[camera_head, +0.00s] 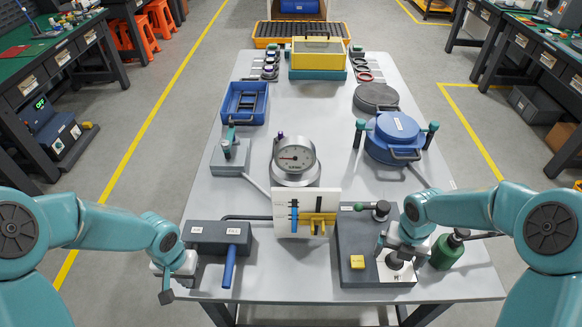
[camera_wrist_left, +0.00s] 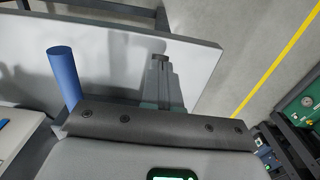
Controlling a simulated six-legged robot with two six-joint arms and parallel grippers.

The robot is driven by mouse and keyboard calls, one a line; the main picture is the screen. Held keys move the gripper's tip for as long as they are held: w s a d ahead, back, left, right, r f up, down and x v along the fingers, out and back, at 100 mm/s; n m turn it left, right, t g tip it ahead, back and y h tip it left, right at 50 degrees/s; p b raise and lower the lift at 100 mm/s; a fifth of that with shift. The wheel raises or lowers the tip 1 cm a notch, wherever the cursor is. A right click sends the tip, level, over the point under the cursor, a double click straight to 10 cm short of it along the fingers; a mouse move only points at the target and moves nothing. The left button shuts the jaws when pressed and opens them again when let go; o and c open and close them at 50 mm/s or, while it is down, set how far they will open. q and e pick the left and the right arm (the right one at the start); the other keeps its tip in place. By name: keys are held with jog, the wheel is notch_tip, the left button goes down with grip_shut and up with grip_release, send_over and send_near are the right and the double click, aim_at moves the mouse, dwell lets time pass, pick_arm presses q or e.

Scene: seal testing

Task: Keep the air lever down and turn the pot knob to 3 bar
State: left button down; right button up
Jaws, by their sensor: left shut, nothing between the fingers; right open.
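The air lever is a blue handle (camera_head: 229,267) on a grey box (camera_head: 212,236) at the near left of the table, and it slopes down towards the front edge. My left gripper (camera_head: 167,290) is shut and empty, left of the lever and apart from it. The left wrist view shows its closed fingers (camera_wrist_left: 163,75) and the blue handle (camera_wrist_left: 64,78) beside them. The dark pot knob (camera_head: 395,262) sits on a pale plate on the right grey box. My right gripper (camera_head: 392,250) is open right at the knob; contact is unclear. The round gauge (camera_head: 295,157) has its red needle pointing left; its numbers are too small to read.
A white panel (camera_head: 286,195) with blue and yellow parts stands between the boxes. A yellow button (camera_head: 357,262) is left of the knob, and a green bottle (camera_head: 447,251) is right of it. A blue pot (camera_head: 395,140) stands behind. The table's front edge is close to both grippers.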

jog(key=c, duration=1.5)
jog(key=m, duration=0.4)
jog(key=shift+c, duration=0.2)
jog(key=m, duration=0.7)
jog(key=shift+m, duration=0.4)
jog(key=m, duration=0.4)
jog(key=o, duration=1.5)
jog(key=shift+o, duration=0.2)
